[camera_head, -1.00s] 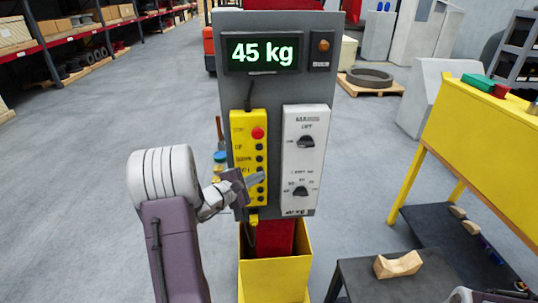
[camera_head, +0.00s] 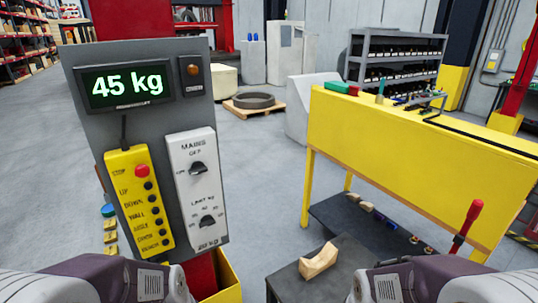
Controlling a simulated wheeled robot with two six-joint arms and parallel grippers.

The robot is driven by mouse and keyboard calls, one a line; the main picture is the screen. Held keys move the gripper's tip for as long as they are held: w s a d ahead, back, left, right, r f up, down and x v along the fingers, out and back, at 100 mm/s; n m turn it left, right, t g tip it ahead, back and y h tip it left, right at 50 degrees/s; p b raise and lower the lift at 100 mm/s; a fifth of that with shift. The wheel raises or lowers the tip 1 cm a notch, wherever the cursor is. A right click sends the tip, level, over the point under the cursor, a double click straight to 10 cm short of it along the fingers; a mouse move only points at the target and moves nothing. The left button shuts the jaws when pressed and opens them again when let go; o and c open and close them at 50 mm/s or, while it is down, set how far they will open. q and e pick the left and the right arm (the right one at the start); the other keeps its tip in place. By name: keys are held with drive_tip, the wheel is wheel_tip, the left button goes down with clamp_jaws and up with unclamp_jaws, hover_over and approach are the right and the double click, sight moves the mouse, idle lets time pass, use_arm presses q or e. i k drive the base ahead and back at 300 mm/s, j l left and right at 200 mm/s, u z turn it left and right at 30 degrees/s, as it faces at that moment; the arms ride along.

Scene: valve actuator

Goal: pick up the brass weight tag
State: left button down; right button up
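I cannot make out a brass weight tag for certain. Several small yellow pieces (camera_head: 110,238) show at the left edge of the grey control panel, below a blue round thing (camera_head: 108,210); they are too small to identify. The panel (camera_head: 90,60) carries a display reading 45 kg (camera_head: 127,87), a yellow button pendant (camera_head: 138,203) with a red stop button, and a white box (camera_head: 197,190) with two dials. Parts of both my arms show along the bottom edge, but neither gripper is in view.
A yellow bin (camera_head: 229,283) stands below the panel. A wooden cradle block (camera_head: 318,262) lies on a dark stand (camera_head: 340,277). A yellow bench (camera_head: 400,140) with tools stands at right, over a dark lower shelf. Grey floor between is clear.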

sight(113, 250)
drive_tip(key=u, duration=1.45)
